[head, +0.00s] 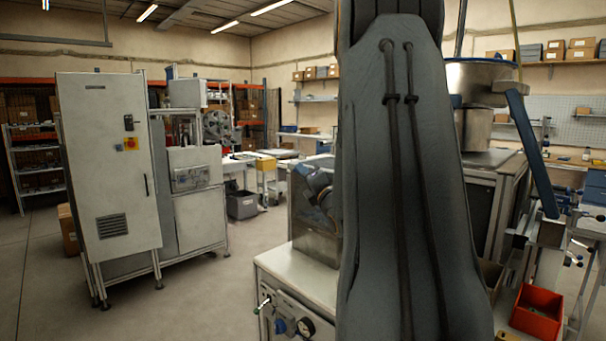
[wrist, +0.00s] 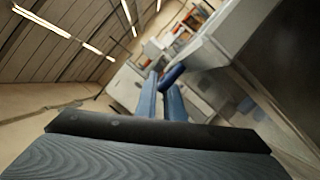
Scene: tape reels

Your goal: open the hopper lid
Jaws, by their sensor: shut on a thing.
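In the wrist view, the two blue fingers of my gripper (wrist: 160,92) reach forward. They are shut on a dark blue bar-like handle (wrist: 174,74) at their tips. In the head view, a steel box (head: 316,236), which looks like the hopper, stands on a pale cabinet at the middle. Blue and grey parts show at its top, but I cannot tell lid from gripper there. My large grey arm link hides the box's right side. How far the lid is open cannot be told.
The pale cabinet (head: 300,283) carries a gauge and valves on its front. A tall grey cabinet (head: 108,170) stands at the left, with open floor before it. A steel bowl (head: 480,75) on a stand and a red bin (head: 537,311) are at the right.

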